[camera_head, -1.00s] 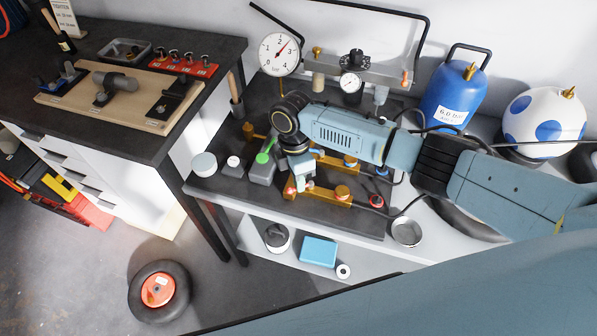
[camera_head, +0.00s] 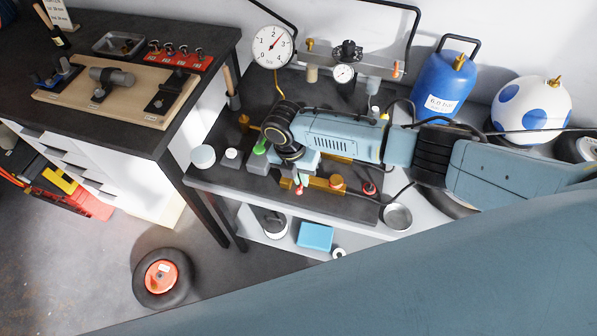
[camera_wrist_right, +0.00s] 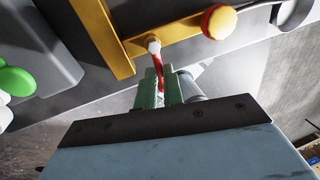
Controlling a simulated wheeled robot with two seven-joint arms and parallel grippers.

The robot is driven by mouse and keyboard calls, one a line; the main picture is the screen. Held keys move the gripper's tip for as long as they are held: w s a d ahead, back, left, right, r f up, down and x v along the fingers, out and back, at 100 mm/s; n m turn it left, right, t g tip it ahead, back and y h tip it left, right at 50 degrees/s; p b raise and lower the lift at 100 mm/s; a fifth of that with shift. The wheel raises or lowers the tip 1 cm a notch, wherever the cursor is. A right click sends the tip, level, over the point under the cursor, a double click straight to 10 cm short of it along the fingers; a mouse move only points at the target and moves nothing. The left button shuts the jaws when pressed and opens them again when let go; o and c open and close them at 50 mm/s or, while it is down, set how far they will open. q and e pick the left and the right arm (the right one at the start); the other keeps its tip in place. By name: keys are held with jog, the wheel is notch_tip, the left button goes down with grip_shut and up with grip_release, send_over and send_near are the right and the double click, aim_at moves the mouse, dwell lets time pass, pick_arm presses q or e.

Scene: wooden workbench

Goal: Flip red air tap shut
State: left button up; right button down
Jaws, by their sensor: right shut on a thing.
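The red air tap's lever (camera_wrist_right: 160,74) shows in the right wrist view as a thin red handle with a pale round end at the brass bar (camera_wrist_right: 180,36). My left gripper is not in view.
A green-topped grey block (camera_head: 260,147) stands just left of the gripper.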

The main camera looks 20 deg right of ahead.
jog(key=shift+d+n, duration=0.1)
jog(key=shift+n, duration=0.4)
jog(key=c, duration=1.5)
grip_release()
jog(key=r, duration=0.4)
jog(key=w+a+r, duration=0.1)
jog(key=r, duration=0.3)
jog(key=a+r, duration=0.1)
jog(key=r, duration=0.4)
jog(key=shift+w+a+r, duration=0.1)
jog(key=shift+w, duration=0.05)
